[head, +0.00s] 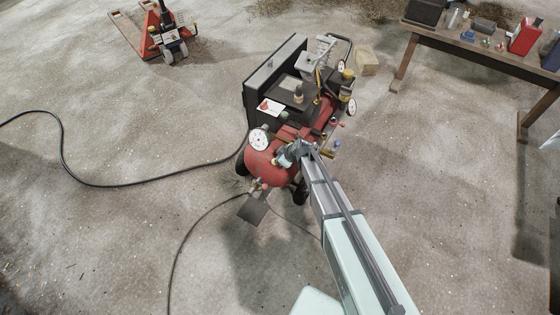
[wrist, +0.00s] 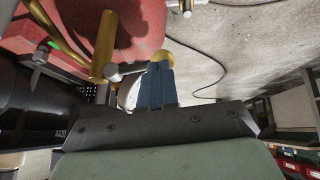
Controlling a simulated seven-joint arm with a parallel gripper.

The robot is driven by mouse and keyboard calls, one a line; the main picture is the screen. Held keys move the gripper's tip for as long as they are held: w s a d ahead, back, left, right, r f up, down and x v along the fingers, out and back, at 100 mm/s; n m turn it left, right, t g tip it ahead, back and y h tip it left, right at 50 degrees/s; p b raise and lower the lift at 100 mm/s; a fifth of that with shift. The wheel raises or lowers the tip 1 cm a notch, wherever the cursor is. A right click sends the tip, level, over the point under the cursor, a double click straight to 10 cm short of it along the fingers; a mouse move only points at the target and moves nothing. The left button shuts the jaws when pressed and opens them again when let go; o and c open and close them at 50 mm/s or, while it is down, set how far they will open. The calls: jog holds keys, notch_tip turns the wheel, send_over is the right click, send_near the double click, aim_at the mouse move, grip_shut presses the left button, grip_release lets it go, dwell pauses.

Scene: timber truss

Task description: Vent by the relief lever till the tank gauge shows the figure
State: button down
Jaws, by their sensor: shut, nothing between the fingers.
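The compressor's red tank (head: 262,164) stands mid-floor; part of it fills the top of the wrist view (wrist: 130,18). A white dial gauge (head: 259,138) sits at its left end. Its needle is too small to read. My gripper (head: 284,158) is over the tank, right of this dial. In the wrist view its blue fingers (wrist: 157,84) are together and empty. A brass pipe (wrist: 105,45) and a short grey rod (wrist: 126,71) lie just left of the fingers, with a brass fitting (wrist: 184,60) behind them. I cannot tell for sure which part is the relief lever.
A white card with a red mark (head: 270,106) sits on the compressor, its figure unreadable. Smaller gauges (head: 352,106) are at its right. Hoses cross the floor. A tool bench (head: 480,48) and a red pallet jack (head: 160,32) stand farther off. Open floor lies left.

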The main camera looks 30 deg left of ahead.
jog(key=shift+r, duration=0.15)
jog(key=w+v, duration=0.2)
jog(key=v, duration=1.1)
jog(key=shift+w+d+r, duration=0.25)
jog(key=shift+d+r, duration=0.05)
jog(key=shift+r, duration=0.1)
dwell(0.3)
jog(key=s+d+f+m+g+h, duration=0.2)
jog(key=s+d+f+m, duration=0.4)
jog(key=s+d, duration=0.6)
jog(key=s+d+f+m+g+h, duration=0.2)
jog(key=s+d+f+m, duration=0.4)
jog(key=s+d, duration=0.7)
jog(key=s+d+f+m+g+h, duration=0.2)
jog(key=s+d+f+m+g, duration=0.2)
jog(key=s+d, duration=0.8)
jog(key=d+f+m, duration=0.2)
jog(key=d+f, duration=0.2)
jog(key=d, duration=0.6)
jog(key=shift+s+d+h, duration=0.15)
jog(key=shift+h, duration=0.15)
